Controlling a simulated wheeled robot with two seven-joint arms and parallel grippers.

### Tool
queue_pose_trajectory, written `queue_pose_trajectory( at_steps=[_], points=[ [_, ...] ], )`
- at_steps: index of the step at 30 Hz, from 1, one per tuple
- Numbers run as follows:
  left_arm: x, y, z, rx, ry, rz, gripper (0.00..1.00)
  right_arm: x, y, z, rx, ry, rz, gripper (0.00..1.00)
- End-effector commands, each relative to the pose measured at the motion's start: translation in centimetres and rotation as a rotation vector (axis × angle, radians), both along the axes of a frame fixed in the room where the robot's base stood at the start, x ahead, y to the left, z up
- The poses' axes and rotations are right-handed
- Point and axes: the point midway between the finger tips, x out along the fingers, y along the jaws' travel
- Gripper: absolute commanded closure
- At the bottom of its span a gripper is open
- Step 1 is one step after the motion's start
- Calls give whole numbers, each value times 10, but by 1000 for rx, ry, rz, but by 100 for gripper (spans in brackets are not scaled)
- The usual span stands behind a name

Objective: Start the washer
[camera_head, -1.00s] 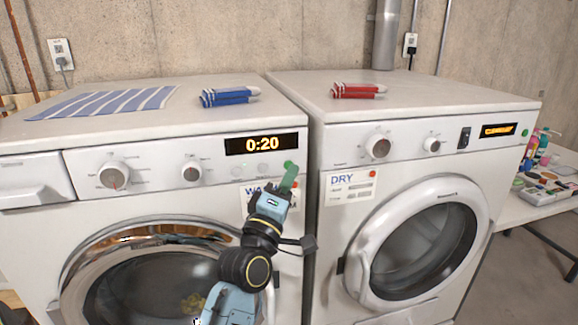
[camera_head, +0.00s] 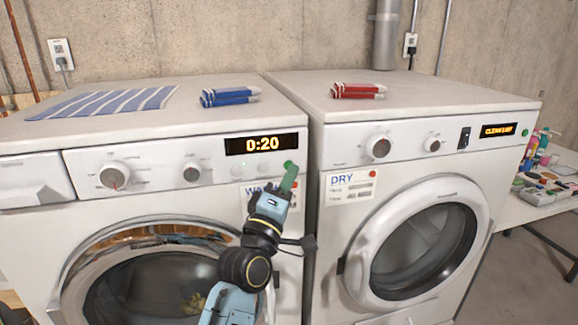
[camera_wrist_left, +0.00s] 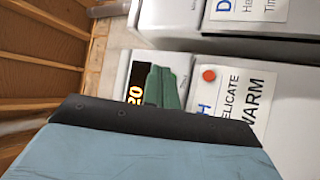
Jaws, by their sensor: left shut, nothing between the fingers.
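The washer (camera_head: 215,200) is the white front-loader on the left. Its orange display (camera_head: 262,144) reads 0:20, and it also shows in the left wrist view (camera_wrist_left: 136,92). My left gripper (camera_head: 289,172) is shut and empty, with its green fingertips at the right end of the washer's panel, under the display. In the left wrist view the green fingers (camera_wrist_left: 162,86) are together beside the display. They cover that part of the panel, and I cannot tell whether they touch it. The washer's round door (camera_head: 150,240) looks closed, with something yellowish inside. My right gripper is out of view.
The white dryer (camera_head: 400,185) stands right of the washer; its display (camera_head: 497,130) is lit. A striped cloth (camera_head: 105,102) and a blue folded cloth (camera_head: 229,96) lie on the washer. A red folded cloth (camera_head: 358,90) lies on the dryer. A cluttered table (camera_head: 560,185) stands far right.

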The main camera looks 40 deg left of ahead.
Motion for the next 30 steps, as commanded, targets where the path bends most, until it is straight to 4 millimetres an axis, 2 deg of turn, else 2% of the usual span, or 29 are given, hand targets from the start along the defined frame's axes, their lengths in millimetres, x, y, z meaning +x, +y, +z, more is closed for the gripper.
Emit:
queue_pose_trajectory(
  at_steps=[30],
  points=[
    [6,7,0,0,0,0,100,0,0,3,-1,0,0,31]
  ],
)
